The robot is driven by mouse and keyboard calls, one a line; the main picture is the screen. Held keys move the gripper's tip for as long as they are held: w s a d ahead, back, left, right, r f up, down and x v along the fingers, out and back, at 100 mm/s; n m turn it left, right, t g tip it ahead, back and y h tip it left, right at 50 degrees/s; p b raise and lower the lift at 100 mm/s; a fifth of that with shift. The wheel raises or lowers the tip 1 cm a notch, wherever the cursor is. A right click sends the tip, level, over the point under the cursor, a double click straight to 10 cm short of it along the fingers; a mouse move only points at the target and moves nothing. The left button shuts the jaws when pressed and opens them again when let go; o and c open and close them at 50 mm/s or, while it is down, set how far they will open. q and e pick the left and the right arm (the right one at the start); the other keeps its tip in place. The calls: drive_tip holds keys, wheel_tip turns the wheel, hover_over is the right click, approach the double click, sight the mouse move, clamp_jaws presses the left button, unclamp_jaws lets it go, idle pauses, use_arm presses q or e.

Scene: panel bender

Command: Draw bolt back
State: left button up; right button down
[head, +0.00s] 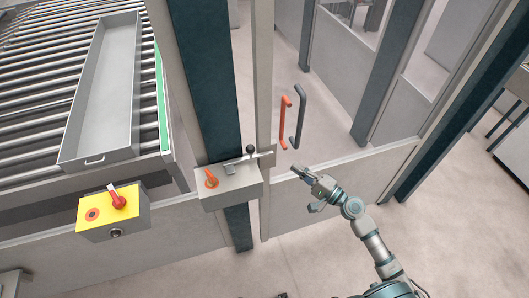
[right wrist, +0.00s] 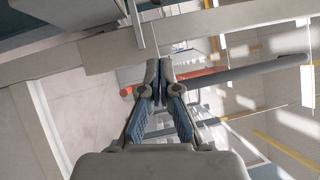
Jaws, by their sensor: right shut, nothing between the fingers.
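The bolt (head: 264,155) is a flat grey bar with a black ball knob (head: 251,149) standing up on it. It lies on top of a grey lock box (head: 232,184) on the dark post and reaches right toward the door frame. My right gripper (head: 296,170) is to the right of the bolt, in front of the door, apart from the knob. In the right wrist view its fingers (right wrist: 165,65) are together and empty. I cannot make out the knob in that view. My left gripper is not in view.
An orange rotary knob (head: 211,178) sits on the lock box. A red handle (head: 285,122) and a dark grey handle (head: 299,117) stand on the door above my gripper. A yellow switch box (head: 112,210) with a red switch is at lower left. A grey tray (head: 121,75) lies on rollers.

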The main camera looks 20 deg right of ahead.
sight(264, 153)
drive_tip(key=p+x, duration=0.1)
drive_tip(key=x, duration=0.2)
drive_tip(key=a+p+x, duration=0.1)
drive_tip(key=p+x, duration=0.1)
drive_tip(key=x, duration=0.2)
drive_tip(key=s+p+x, duration=0.1)
drive_tip(key=p+x, duration=0.1)
drive_tip(key=x, duration=0.2)
drive_tip(key=shift+w+a+r, duration=0.1)
drive_tip(key=shift+a+r, duration=0.2)
drive_tip(key=shift+a, duration=0.15)
drive_tip(key=shift+a+p, duration=0.35)
drive_tip(key=shift+a, duration=0.25)
drive_tip(key=shift+w, duration=0.1)
drive_tip(key=shift+f, duration=0.1)
